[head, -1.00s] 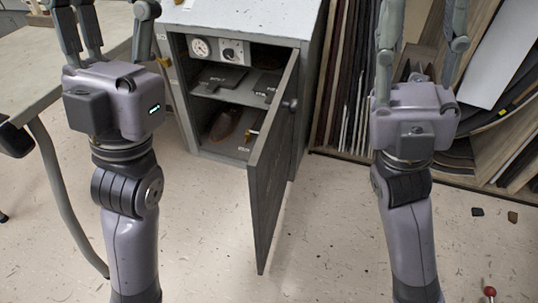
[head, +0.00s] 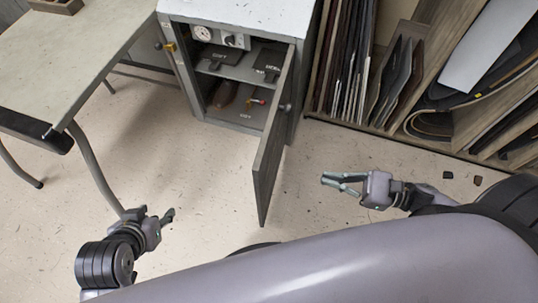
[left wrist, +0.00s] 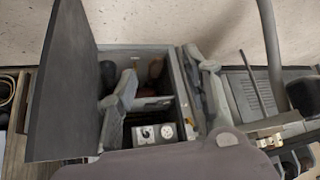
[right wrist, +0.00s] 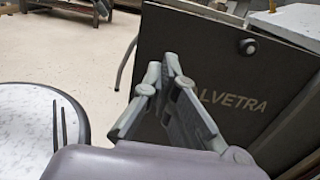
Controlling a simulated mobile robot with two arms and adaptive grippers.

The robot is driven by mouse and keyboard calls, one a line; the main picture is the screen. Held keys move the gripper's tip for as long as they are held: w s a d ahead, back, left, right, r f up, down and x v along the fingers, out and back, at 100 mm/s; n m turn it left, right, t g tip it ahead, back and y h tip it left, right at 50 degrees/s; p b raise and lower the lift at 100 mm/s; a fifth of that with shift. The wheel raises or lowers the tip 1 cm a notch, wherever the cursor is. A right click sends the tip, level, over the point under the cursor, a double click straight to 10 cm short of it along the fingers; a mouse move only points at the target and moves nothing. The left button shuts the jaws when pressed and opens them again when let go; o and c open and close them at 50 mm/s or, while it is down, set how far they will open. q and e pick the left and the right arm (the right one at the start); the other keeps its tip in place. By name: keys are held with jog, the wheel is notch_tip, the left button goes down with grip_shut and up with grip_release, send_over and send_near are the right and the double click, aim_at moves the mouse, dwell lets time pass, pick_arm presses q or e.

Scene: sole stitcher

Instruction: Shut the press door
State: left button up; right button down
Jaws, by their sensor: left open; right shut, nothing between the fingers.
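The press is a grey cabinet (head: 240,12) at the top middle of the head view. Its dark door (head: 272,140) stands wide open, swung out toward me from the right side.
A worktable (head: 70,60) stands at left, its curved leg near my left arm. Racks of sheet material (head: 400,80) stand at right. Dark scraps (head: 477,180) lie on the floor. Inside the press are a gauge (head: 203,33) and labelled shelves. Floor in front is mostly clear.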

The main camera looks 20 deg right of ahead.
aim_at(264, 165)
jog(key=b+x, duration=0.1)
jog(key=x, duration=1.2)
jog(key=shift+d+b, duration=0.1)
jog(key=shift+b, duration=0.3)
pick_arm(q)
jog(key=w+d+r+t+h, duration=0.1)
jog(key=w+d+r+t, duration=0.1)
jog(key=w+r+t, duration=0.2)
jog(key=shift+w+d+r+t, duration=0.4)
jog(key=shift+w+r, duration=0.15)
jog(key=shift+w, duration=1)
pick_arm(e)
jog(key=shift+w+a, duration=0.2)
jog(key=shift+a, duration=0.25)
